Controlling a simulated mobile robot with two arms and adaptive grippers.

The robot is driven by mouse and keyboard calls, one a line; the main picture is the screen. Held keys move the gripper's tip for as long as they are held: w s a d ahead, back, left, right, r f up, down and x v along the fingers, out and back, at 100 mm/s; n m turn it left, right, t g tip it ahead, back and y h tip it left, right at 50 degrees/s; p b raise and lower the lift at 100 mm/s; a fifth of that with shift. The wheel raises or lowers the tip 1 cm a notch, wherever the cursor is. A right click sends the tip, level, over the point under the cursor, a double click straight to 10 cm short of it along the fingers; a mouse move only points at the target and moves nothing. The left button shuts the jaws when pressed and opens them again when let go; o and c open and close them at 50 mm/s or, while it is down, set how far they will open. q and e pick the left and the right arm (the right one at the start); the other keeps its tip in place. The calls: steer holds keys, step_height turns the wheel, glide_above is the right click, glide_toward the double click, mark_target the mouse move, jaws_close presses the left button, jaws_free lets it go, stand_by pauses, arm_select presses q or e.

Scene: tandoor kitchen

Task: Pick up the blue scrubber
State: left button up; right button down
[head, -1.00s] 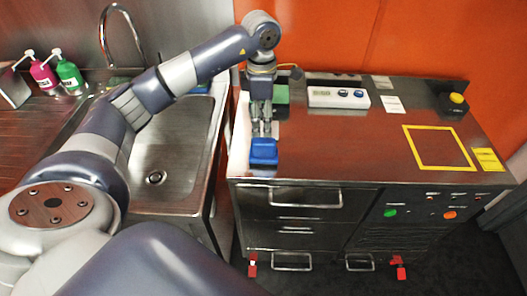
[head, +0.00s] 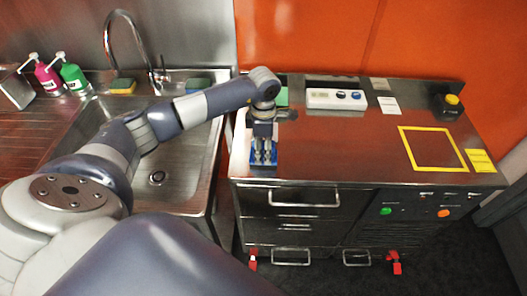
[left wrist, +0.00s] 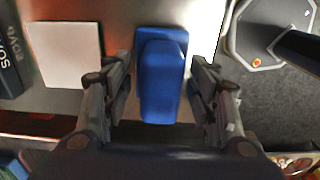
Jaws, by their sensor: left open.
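The blue scrubber (left wrist: 162,78) lies on the metal counter in the left wrist view, between the two open fingers of my left gripper (left wrist: 160,100). In the head view my left gripper (head: 263,158) points down over the scrubber (head: 255,157) at the counter's left front. It covers most of the scrubber there. My right gripper does not show.
The metal counter (head: 340,150) holds a white control box (head: 336,98), a yellow-outlined square (head: 432,168) and a yellow-topped button (head: 452,100). The sink (head: 175,150) is to the left, with a yellow-green sponge (head: 123,86) behind it. The counter's middle is clear.

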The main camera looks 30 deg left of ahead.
arm_select(q)
steer(key=c, duration=1.2)
steer(key=shift+r+b, duration=0.4)
steer(key=shift+r, duration=0.05)
step_height(320, 180, up, 2)
steer(key=shift+w+r+b, duration=0.1)
steer(key=shift+b, duration=0.7)
steer(key=s+d+r+b, duration=0.1)
steer(key=s+d+b, duration=0.1)
steer(key=s+d, duration=0.2)
steer(key=s+d+r+b, duration=0.1)
steer(key=s+d+b, duration=0.1)
steer(key=s+d, duration=0.3)
steer(key=d, duration=0.4)
steer(key=shift+d+b, duration=0.25)
steer(key=shift+b, duration=0.15)
